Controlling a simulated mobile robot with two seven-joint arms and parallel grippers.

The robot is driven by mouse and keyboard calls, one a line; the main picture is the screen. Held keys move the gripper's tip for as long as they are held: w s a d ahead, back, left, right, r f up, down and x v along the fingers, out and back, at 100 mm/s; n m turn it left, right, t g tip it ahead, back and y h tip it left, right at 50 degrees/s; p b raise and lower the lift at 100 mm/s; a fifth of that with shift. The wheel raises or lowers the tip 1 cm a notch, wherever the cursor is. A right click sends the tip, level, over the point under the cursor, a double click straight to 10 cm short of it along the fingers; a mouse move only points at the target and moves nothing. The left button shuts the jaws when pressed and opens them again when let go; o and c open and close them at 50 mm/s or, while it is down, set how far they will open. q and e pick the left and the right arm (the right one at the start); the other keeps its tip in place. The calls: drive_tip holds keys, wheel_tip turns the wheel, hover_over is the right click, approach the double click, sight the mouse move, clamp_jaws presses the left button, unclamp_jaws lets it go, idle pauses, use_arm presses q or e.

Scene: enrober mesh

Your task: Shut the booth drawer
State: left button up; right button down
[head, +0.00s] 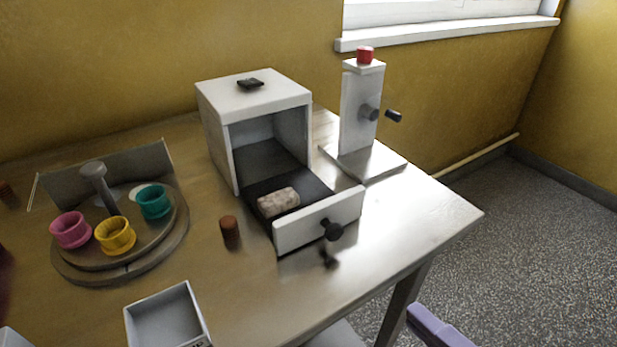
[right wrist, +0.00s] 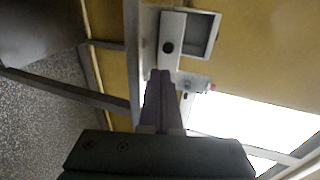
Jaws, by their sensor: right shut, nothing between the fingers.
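The white booth (head: 217,130) stands on the table with its front open. Its drawer (head: 320,217) is pulled well out toward the front right; the white front carries a dark round knob (head: 332,230). A pale speckled block (head: 278,201) lies on the drawer's dark floor. My right gripper (head: 420,314) shows as purple fingers at the bottom of the head view, beyond the table's right edge and apart from the drawer. In the right wrist view its shut, empty fingers (right wrist: 160,75) point toward the drawer front (right wrist: 171,32) and knob (right wrist: 167,47). My left gripper is out of view.
A stand (head: 360,110) with a red top and side crank is right of the booth. A round turntable (head: 120,262) with pink, yellow and teal cups is at left. A brown cylinder (head: 229,228) stands left of the drawer. An open grey box (head: 168,315) is in front.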

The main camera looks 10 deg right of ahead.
approach(336, 238)
drive_tip(key=x, duration=0.5)
drive_tip(key=shift+f, duration=0.15)
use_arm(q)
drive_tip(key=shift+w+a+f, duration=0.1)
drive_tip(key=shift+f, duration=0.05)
use_arm(e)
drive_tip(key=shift+w+a, duration=0.2)
drive_tip(key=shift+w, duration=0.45)
drive_tip(key=shift+w, duration=0.1)
